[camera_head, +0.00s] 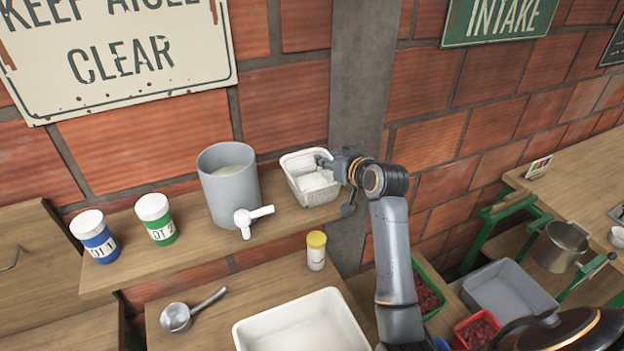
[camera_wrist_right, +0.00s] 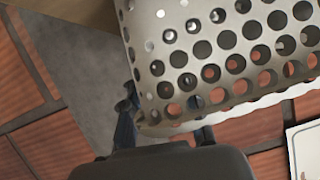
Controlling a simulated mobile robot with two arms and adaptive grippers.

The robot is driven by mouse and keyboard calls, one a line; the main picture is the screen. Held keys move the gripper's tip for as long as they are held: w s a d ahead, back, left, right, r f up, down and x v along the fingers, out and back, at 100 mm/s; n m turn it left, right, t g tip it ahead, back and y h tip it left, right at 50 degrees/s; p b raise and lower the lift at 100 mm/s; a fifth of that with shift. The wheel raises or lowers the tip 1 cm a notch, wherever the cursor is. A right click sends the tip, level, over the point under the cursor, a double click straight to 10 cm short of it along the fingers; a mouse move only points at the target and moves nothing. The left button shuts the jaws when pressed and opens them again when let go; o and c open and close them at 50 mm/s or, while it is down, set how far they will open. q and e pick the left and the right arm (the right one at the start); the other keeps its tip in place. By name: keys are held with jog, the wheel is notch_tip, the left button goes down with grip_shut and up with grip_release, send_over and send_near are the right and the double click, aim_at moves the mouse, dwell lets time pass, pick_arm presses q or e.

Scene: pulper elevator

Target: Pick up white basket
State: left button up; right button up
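The white basket (camera_head: 312,178) stands on the wooden wall shelf, beside the grey cylinder and close to the concrete pillar. Pale contents show inside it. Its perforated wall (camera_wrist_right: 225,60) fills the upper right of the right wrist view. My right gripper (camera_head: 338,184) is at the basket's right side with its fingers apart. One finger reaches over the rim and the other hangs outside the wall. In the right wrist view the fingers (camera_wrist_right: 163,118) are also spread, one partly hidden behind the basket. I cannot tell whether they touch it. My left gripper is not in view.
A grey cylinder (camera_head: 228,188) with a white tap (camera_head: 250,218) stands left of the basket. Blue (camera_head: 95,238) and green (camera_head: 157,220) lidded jars stand further left. Below are a yellow-capped jar (camera_head: 316,252), a metal scoop (camera_head: 190,310) and a white tray (camera_head: 300,325).

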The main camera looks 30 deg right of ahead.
jog(key=shift+s+r, duration=0.1)
jog(key=shift+s, duration=0.05)
grip_shut()
